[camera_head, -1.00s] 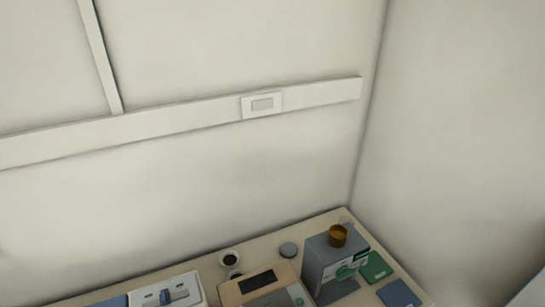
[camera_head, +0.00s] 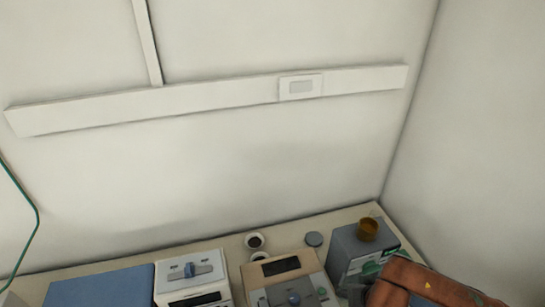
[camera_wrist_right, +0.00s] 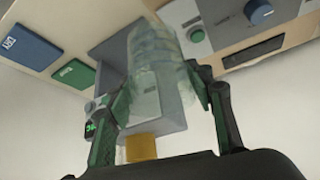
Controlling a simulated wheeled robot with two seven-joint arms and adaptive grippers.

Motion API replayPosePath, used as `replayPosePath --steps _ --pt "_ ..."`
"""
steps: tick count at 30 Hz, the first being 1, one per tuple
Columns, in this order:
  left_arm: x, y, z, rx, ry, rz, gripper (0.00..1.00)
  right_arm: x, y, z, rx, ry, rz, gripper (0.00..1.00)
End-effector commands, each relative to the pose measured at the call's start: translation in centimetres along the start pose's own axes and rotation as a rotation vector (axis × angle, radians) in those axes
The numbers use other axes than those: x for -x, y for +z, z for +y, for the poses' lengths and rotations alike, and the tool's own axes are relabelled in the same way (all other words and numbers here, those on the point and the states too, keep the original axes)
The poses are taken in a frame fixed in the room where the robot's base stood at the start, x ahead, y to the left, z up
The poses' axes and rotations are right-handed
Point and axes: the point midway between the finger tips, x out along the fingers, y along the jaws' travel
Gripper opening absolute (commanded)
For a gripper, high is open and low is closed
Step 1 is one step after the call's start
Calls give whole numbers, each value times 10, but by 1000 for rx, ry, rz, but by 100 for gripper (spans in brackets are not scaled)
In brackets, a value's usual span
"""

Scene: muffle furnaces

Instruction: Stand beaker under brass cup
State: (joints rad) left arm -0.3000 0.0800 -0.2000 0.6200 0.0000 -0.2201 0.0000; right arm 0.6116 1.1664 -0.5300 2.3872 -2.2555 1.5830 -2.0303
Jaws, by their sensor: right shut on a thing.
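The brass cup (camera_head: 368,228) sits on top of a grey box (camera_head: 352,252) near the right end of the bench. My right gripper (camera_wrist_right: 160,98) is shut on a clear beaker (camera_wrist_right: 155,60), with a finger on each side of it. The wrist picture looks upside down; in it the grey box (camera_wrist_right: 172,112) and the brass cup (camera_wrist_right: 141,148) are behind the held beaker. The gap between beaker and box is hard to judge. In the head view my right arm covers the box's lower right side. My left gripper is out of view.
A beige instrument (camera_head: 270,285) stands left of the grey box, and a white one with a blue handle (camera_head: 192,268) further left. Blue (camera_wrist_right: 33,47) and green (camera_wrist_right: 75,75) pads lie beside the box.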

Motion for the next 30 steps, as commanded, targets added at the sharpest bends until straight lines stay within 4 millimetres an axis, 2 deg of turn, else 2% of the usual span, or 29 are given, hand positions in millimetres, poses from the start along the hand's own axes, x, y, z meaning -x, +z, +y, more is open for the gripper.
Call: replayPosePath --steps 3,10,18,30 --pt "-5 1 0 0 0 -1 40 6 -16 -12 2 -2 5 23" --pt "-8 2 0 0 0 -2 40 16 -33 -26 2 -2 2 23" --pt "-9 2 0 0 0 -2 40 20 -38 -28 5 1 4 23" --pt "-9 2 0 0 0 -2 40 20 -36 -28 2 -2 -1 23"
